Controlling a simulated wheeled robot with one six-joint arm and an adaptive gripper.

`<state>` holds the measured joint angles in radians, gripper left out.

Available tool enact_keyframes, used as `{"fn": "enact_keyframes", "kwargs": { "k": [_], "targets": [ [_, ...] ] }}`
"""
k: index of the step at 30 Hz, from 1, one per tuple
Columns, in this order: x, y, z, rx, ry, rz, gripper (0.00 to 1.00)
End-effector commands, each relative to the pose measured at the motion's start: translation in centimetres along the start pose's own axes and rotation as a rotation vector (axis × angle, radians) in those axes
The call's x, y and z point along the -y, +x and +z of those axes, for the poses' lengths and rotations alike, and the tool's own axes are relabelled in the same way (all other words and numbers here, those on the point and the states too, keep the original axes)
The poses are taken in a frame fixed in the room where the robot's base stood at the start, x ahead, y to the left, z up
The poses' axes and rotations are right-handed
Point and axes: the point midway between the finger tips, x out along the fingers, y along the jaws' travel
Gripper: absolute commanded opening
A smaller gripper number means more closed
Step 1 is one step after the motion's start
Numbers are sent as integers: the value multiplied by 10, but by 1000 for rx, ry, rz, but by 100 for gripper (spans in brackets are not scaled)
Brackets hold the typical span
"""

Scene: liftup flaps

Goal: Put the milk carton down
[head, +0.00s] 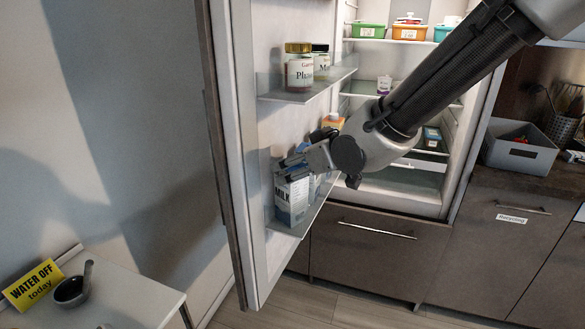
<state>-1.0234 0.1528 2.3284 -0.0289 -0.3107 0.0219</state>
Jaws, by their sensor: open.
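The milk carton (291,202), white and blue with "MILK" on its side, stands upright on the lower shelf (303,226) of the open fridge door. My gripper (284,166) is at the carton's top, with its fingers open around or just above it. The fingers hide part of the carton's top, and I cannot tell whether they touch it. Another blue and white item shows just behind the carton, partly hidden by my gripper.
Jars (299,68) stand on the upper door shelf above my gripper. The open fridge door (258,262) is on the left. Fridge shelves with tubs (410,31) are behind my arm. A grey bin (520,145) sits on the right counter. A yellow sign (33,284) and dark bowl (71,291) are lower left.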

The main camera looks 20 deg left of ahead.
Motion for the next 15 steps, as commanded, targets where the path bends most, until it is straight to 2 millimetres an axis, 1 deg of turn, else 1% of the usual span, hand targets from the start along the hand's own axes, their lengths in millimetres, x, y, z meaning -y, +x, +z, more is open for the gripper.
{"fn": "enact_keyframes", "kwargs": {
  "k": [1, 3, 9, 12, 15],
  "targets": [
    [0, -12, -1, -4, 0, 0, 75],
    [0, -28, -2, -5, 0, 0, 75],
    [0, -70, -2, -5, 1, 0, 75],
    [0, -86, -1, -4, 0, 0, 75],
    [0, -96, -1, -2, 0, 0, 75]
  ]
}}
